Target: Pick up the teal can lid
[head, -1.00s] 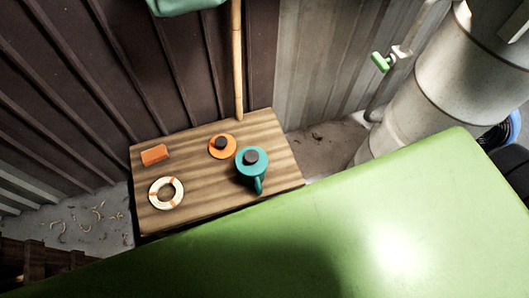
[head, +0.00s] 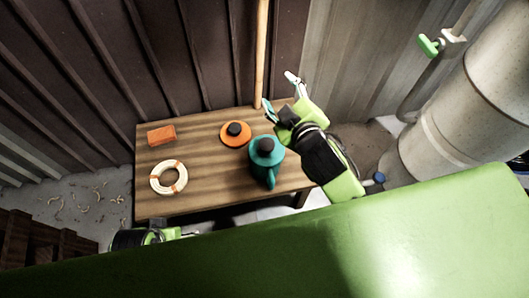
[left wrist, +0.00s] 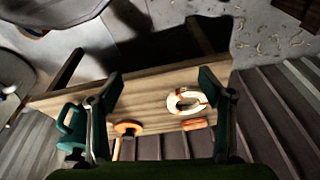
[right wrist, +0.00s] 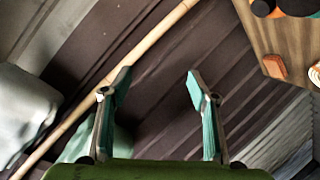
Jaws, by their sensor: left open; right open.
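The teal can lid (head: 258,152), round with a dark knob, sits on the teal can (head: 265,174) at the right part of the wooden table. The can also shows at the left of the left wrist view (left wrist: 69,143), partly behind a finger. My right gripper (head: 281,95) is open and empty, above the table's back right edge, behind and right of the lid. In the right wrist view its fingers (right wrist: 158,77) face the wall. My left gripper (left wrist: 160,82) is open and empty; only part of its arm shows at the lower left in the head view.
The wooden table (head: 205,187) also bears an orange disc (head: 228,141) with a dark knob, an orange block (head: 161,135) and a white-orange ring (head: 168,177). A bamboo pole (head: 261,50) stands behind. A large grey pipe (head: 455,130) is at right.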

